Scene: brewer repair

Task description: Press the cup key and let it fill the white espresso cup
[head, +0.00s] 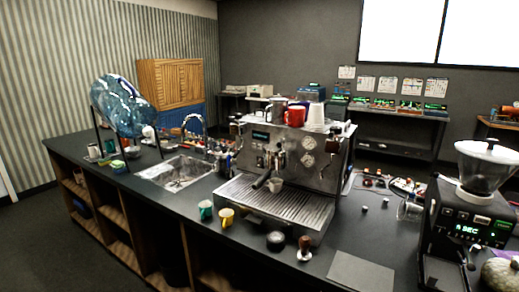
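The espresso machine (330,165) stands on the dark counter in the middle of the head view, with a small display (260,136) at its upper left front. A small white espresso cup (275,184) stands on the ribbed drip tray (285,208) below the brew group, beside a dark portafilter handle (261,182). The cup looks upright; its inside is too small to tell. The cup key is too small to make out on the machine's front. Neither of my grippers shows in the head view.
Teal (205,210) and yellow (227,217) cups stand left of the tray. A tamper (304,248) and dark round piece (276,240) lie in front. A grinder (470,215) stands right, a sink (177,172) left. A red mug (295,116) sits on the machine.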

